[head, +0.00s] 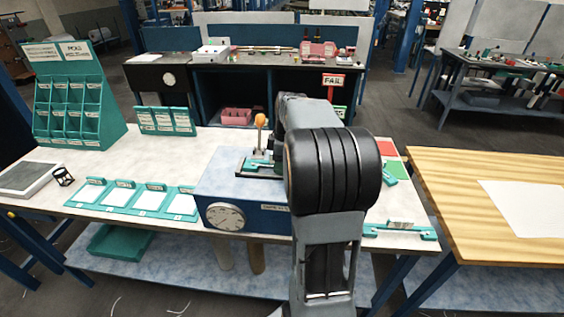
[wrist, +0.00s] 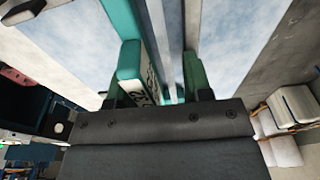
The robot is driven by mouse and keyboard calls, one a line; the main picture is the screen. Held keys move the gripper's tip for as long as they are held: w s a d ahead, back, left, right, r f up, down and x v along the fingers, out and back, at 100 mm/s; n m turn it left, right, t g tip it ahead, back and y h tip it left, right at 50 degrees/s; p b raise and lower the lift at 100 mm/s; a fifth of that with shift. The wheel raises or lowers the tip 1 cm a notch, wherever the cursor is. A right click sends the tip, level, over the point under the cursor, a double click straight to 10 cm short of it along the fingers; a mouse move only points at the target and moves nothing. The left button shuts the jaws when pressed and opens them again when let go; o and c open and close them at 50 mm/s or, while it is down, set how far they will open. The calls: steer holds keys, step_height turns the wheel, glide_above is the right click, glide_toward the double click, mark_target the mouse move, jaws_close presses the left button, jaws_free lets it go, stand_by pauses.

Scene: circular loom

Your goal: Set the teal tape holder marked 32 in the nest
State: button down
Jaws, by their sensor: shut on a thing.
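My gripper (wrist: 165,85) is shut on the teal tape holder marked 32 (wrist: 131,59); the label, partly visible in the wrist view, reads 32. In the head view my arm hides the gripper and the held holder. A blue fixture box (head: 247,219) with a dial gauge stands on the white bench, left of my arm. On its top are a dark plate, an upright lever with an orange knob (head: 260,120) and a teal piece (head: 256,164). The nest is probably on this box; my arm covers part of it, so I cannot tell its exact shape.
A long teal part (head: 400,230) lies at the bench's front right. Red and green pads (head: 388,148) lie behind it. Teal card trays (head: 134,197) line the front left, with a teal rack (head: 78,105) behind. A wooden table (head: 490,185) stands to the right.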

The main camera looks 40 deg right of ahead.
steer(key=shift+f, duration=0.25)
steer(key=c, duration=0.9)
jaws_free()
steer(key=shift+s, duration=0.1)
steer(key=shift+c, duration=0.2)
steer(key=o, duration=0.5)
steer(key=shift+f, duration=0.25)
steer(key=r, duration=0.5)
steer(key=d+r, duration=0.1)
steer(key=r, duration=0.8)
steer(key=shift+s+d+r, duration=0.35)
